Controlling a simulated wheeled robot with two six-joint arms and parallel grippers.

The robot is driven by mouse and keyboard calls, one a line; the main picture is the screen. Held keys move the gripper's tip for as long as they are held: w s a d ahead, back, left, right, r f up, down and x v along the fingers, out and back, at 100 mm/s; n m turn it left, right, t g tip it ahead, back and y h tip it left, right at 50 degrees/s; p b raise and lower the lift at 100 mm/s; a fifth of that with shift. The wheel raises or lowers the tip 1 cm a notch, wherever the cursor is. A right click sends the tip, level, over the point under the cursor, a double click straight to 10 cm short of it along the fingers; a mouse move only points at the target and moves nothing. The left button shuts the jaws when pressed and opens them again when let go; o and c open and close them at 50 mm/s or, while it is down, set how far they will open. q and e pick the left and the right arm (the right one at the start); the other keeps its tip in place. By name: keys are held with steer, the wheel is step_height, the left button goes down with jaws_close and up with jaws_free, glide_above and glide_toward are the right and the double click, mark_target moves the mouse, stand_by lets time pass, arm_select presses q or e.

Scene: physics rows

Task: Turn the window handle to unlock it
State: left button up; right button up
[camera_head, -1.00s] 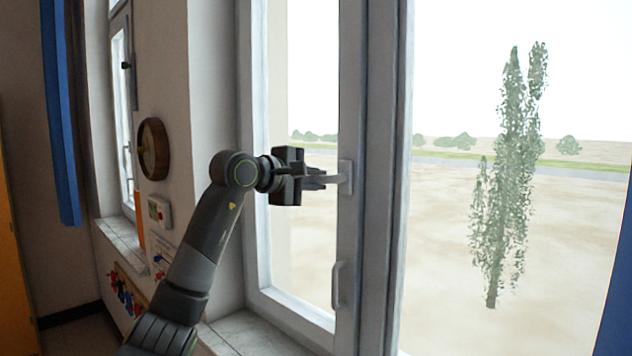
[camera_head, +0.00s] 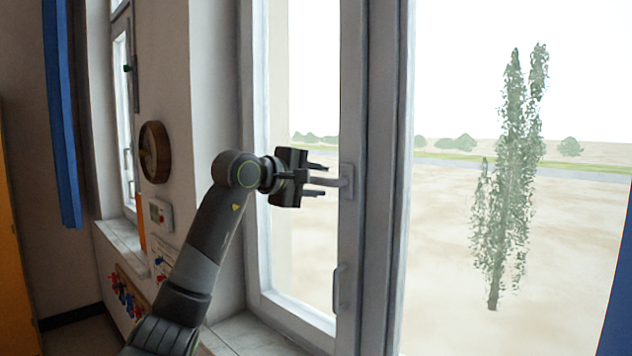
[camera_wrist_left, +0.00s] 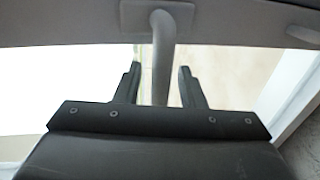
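The window handle (camera_head: 330,182) is a grey lever on a small plate on the window frame. It lies about level and points left from its plate in the head view. My left gripper (camera_head: 322,181) is open around it, one finger above and one below the lever. In the left wrist view the lever (camera_wrist_left: 160,50) runs between the two spread fingers of the gripper (camera_wrist_left: 160,72), with a gap on each side. The lever's free end is hidden behind the gripper body. My right gripper is not in view.
A second, lower handle (camera_head: 339,288) sits on the same window frame (camera_head: 352,110). A window sill (camera_head: 250,335) runs below. A round wooden object (camera_head: 155,152) and a small panel (camera_head: 160,215) are on the wall to the left.

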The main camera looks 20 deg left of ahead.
arm_select(q)
steer(key=shift+s, duration=0.2)
steer(key=b+v, duration=0.6)
steer(key=v, duration=1.1)
